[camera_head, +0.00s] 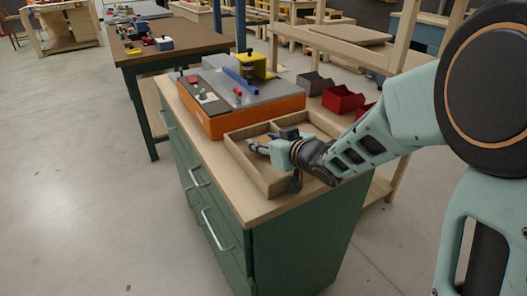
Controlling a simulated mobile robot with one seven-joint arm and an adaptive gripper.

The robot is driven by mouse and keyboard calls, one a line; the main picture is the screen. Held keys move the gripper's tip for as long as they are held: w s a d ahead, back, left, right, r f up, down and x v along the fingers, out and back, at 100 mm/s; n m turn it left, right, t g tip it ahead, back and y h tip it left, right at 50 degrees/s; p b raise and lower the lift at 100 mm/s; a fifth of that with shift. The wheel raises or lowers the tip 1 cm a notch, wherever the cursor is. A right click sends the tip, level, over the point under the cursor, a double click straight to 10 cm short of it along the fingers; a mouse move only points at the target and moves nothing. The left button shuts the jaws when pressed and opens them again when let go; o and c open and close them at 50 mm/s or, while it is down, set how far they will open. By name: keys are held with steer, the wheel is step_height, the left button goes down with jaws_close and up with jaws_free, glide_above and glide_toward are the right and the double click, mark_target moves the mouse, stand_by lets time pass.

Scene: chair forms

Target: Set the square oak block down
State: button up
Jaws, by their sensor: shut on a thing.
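My gripper (258,147) reaches in from the right over the wooden tray (246,168) on the cabinet top. The tray is pale wood, with low walls and a divider. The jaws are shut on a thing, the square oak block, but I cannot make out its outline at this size. It is hidden by the fingers or blends with the wood of the tray. I cannot tell whether it touches the tray floor.
The tray stands on a green cabinet with a pale wood top (258,211). An orange box with a grey top (205,122) stands just behind it, carrying tools. Red bins (343,100) and a grey bin (313,83) are behind right. Open floor lies left.

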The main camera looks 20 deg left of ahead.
steer(key=shift+f, duration=0.4)
steer(key=shift+f, duration=0.1)
steer(key=o, duration=1.1)
steer(key=shift+r, duration=0.2)
steer(key=p+v, duration=0.3)
steer(key=v, duration=0.7)
steer(key=shift+s+d+r, duration=0.1)
steer(key=shift+s+d, duration=0.15)
steer(key=shift+s+d+r+p, duration=0.1)
steer(key=shift+s+d+p, duration=0.2)
steer(key=shift+s+d, duration=0.15)
